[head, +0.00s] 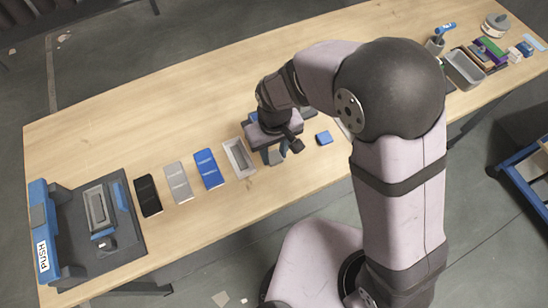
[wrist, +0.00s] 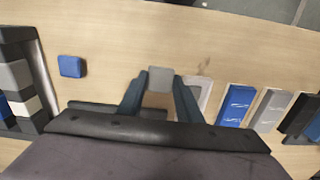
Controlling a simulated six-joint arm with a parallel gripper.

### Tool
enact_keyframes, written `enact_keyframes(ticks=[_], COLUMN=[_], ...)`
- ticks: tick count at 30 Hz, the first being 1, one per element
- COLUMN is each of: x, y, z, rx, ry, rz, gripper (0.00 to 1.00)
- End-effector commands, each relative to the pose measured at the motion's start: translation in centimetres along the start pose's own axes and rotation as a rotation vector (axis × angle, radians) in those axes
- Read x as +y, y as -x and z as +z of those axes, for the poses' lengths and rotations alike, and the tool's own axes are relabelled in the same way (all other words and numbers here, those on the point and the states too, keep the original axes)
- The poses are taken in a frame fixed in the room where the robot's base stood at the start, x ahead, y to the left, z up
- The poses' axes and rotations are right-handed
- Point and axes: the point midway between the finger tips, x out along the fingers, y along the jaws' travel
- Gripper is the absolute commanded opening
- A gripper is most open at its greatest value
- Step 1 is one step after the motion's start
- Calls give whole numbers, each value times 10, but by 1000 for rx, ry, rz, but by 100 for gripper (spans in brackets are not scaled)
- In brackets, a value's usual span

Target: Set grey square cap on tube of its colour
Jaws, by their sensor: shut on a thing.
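My gripper (wrist: 161,88) is shut on the grey square cap (wrist: 160,75), which shows between the fingertips in the wrist view. In the head view my gripper (head: 277,155) is over the table, just right of the pale open tray; the cap is hard to make out there. The long grey piece (head: 178,182), seemingly the grey tube, lies between a black one (head: 148,195) and a blue one (head: 208,169). The grey piece also shows at the right of the wrist view (wrist: 268,112). A blue square cap (head: 324,138) lies apart from my gripper.
The pale open tray (head: 231,151) lies beside the blue piece. A dark fixture (head: 123,215) with a blue PUSH unit (head: 40,225) stands at the table's left end. Bins and small items, including a grey bin (head: 463,72), crowd the far right. The table's back half is clear.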

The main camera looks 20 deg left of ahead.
Motion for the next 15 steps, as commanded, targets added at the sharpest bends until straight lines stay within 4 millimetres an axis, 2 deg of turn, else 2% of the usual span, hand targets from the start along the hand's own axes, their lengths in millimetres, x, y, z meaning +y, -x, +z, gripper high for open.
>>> enact_keyframes(ticks=[9, 15], x=[0, 0], y=[45, 57], z=[-1, 0], rx=[4, 0], ry=[0, 0], rz=[0, 1], gripper=[11, 11])
